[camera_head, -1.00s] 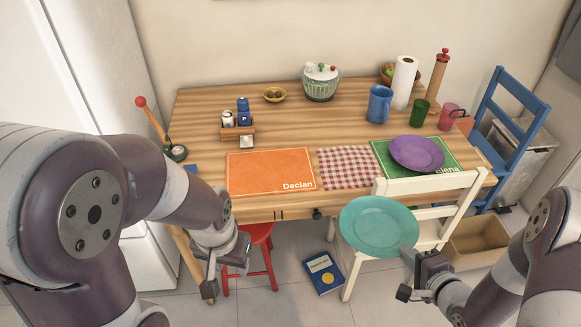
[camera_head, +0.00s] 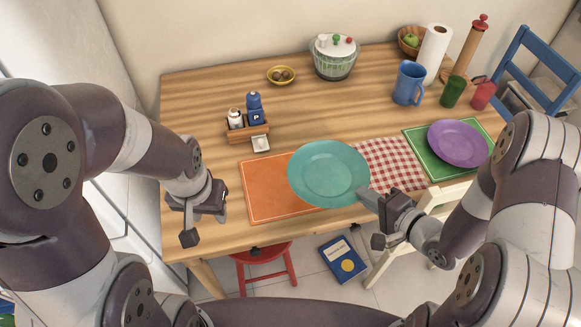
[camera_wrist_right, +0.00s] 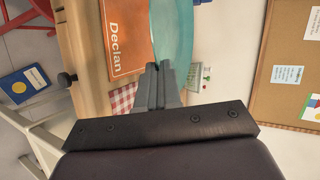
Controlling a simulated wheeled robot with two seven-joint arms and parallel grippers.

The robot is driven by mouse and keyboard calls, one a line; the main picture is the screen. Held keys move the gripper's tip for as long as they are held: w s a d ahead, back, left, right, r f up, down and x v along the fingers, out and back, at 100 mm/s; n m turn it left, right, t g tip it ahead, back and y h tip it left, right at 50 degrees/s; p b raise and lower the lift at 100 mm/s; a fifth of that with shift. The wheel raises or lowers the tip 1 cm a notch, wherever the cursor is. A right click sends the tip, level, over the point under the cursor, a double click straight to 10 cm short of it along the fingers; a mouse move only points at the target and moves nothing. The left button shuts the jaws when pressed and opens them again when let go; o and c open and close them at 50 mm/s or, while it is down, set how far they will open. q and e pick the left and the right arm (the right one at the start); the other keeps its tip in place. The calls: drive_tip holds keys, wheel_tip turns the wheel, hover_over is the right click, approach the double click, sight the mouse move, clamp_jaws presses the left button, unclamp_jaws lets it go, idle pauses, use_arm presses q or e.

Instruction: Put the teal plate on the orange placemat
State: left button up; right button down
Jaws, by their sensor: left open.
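The teal plate (camera_head: 328,173) is held level by its right front rim in my right gripper (camera_head: 372,199). In the head view it covers the right part of the orange placemat (camera_head: 268,189) and the left edge of the checked cloth. I cannot tell whether it touches the mat. In the right wrist view my right gripper's fingers (camera_wrist_right: 165,84) are closed at the rim of the teal plate (camera_wrist_right: 172,30), beside the orange placemat (camera_wrist_right: 122,38) lettered "Declan". My left gripper (camera_head: 206,213) is open and empty, left of the mat near the table's front left corner.
A purple plate (camera_head: 458,143) lies on a green placemat (camera_head: 419,153) at the right. The red checked cloth (camera_head: 400,163) lies between the mats. A condiment caddy (camera_head: 240,136) stands behind the orange mat. A white chair (camera_head: 440,197) and red stool (camera_head: 266,257) are at the front edge.

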sight(330, 188)
drive_tip(key=w+a+f, duration=0.2)
drive_tip(key=w+a+f+b, duration=0.1)
drive_tip(key=a+f, duration=0.1)
drive_tip(key=a, duration=0.1)
drive_tip(key=w+a+f, duration=0.2)
drive_tip(key=shift+w+a, duration=0.3)
drive_tip(key=shift+w, duration=0.05)
wheel_tip(330, 188, down, 4)
drive_tip(key=shift+r+b, duration=0.15)
drive_tip(key=shift+b, duration=0.4)
drive_tip(key=shift+f, duration=0.25)
use_arm(q)
drive_tip(key=shift+s+d+f, duration=0.2)
drive_tip(key=shift+f, duration=0.35)
drive_tip(key=shift+s+d+f, duration=0.15)
drive_tip(key=shift+f, duration=0.35)
use_arm(e)
drive_tip(key=shift+w+a, duration=0.1)
use_arm(q)
drive_tip(key=shift+s, duration=0.1)
use_arm(e)
drive_tip(key=c, duration=1.6)
unclamp_jaws()
drive_tip(key=shift+f, duration=0.15)
